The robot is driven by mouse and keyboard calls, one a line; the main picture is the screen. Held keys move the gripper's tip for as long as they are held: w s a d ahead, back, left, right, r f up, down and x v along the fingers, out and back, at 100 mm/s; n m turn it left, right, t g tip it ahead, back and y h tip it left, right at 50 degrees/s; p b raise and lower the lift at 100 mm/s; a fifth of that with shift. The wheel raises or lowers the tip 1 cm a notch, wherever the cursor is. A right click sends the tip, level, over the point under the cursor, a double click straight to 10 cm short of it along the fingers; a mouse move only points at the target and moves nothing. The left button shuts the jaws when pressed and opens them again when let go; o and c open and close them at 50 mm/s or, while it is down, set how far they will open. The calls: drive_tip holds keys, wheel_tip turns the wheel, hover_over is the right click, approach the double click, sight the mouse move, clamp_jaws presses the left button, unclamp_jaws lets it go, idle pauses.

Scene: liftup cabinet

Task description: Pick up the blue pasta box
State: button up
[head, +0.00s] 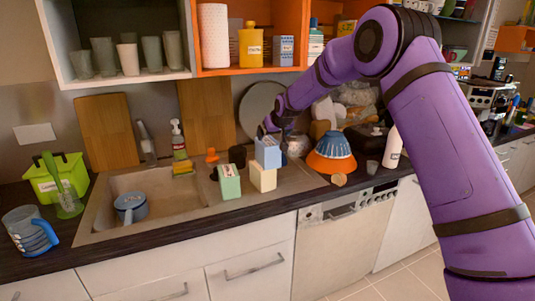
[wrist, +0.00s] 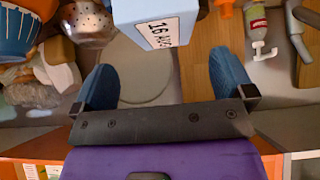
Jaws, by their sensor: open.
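The box lies beyond the fingertips, in line with the gap. Whether a finger touches it cannot be told.
A green box (head: 229,182) and a dark object (head: 237,156) stand left of the stack. An orange and blue bowl stack (head: 331,152) is to its right. The sink (head: 160,203) is left. An open shelf (head: 225,72) hangs above.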

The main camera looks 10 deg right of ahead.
sight(268, 141)
drive_tip(key=shift+x, duration=3.65)
drive_tip(key=shift+s+a, duration=0.1)
drive_tip(key=c, duration=1.3)
drive_tip(key=shift+r, duration=0.15)
wheel_tip(268, 141, up, 3)
drive_tip(key=shift+r, duration=0.15)
drive_tip(key=shift+s+d+r, duration=0.25)
drive_tip(key=shift+s, duration=2.4)
drive_tip(key=shift+s+d+r, duration=0.25)
drive_tip(key=shift+s, duration=2.4)
drive_tip(key=shift+s+d+r, duration=0.25)
drive_tip(key=shift+s, duration=2.45)
